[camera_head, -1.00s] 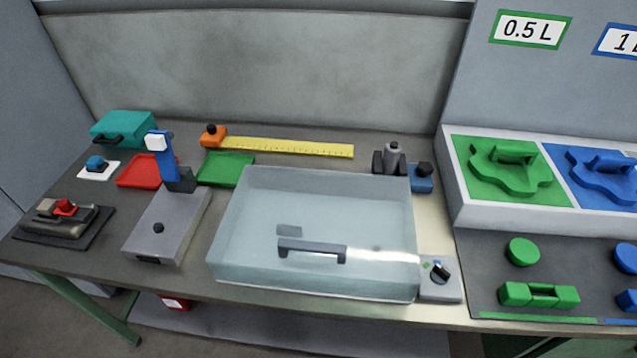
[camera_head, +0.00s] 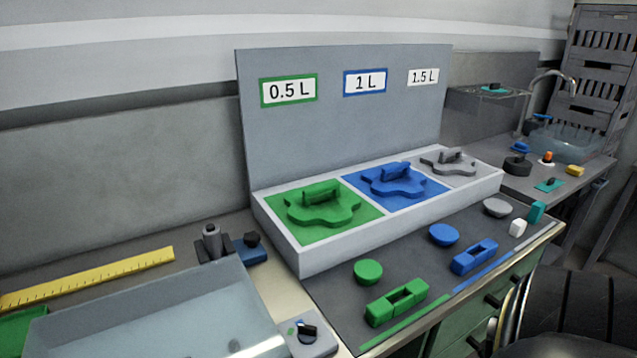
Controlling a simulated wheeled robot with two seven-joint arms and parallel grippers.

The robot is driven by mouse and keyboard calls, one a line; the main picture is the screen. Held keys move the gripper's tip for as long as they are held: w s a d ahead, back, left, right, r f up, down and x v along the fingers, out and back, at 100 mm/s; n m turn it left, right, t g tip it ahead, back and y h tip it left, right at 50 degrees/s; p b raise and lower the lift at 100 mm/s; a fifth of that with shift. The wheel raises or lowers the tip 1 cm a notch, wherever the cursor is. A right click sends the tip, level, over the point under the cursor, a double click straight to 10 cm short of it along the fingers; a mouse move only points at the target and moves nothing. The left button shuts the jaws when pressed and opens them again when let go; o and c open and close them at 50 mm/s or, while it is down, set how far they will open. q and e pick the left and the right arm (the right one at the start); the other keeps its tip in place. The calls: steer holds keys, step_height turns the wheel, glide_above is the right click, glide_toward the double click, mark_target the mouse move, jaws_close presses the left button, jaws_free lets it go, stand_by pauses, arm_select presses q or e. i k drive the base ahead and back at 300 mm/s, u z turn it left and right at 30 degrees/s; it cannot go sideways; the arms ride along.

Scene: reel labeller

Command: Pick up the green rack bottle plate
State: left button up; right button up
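The green bottle plate (camera_head: 322,205) is a flat, wavy-edged piece with a raised bar handle on top. It lies on the green section (camera_head: 357,222) of the white rack (camera_head: 330,259), under the 0.5 L sign (camera_head: 289,90). A blue plate (camera_head: 396,180) of similar shape lies to its right under the 1 L sign, and a grey one (camera_head: 447,162) lies beyond that under the 1.5 L sign. Neither of my grippers is in view.
A green disc (camera_head: 368,272) and a green block (camera_head: 397,302) lie on the dark mat in front of the rack. A clear-walled box (camera_head: 150,318) and a small dial unit (camera_head: 306,332) stand at the lower left. A black chair (camera_head: 580,310) is at the lower right.

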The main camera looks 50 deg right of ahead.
mark_target(368, 272)
steer(key=z, duration=1.9)
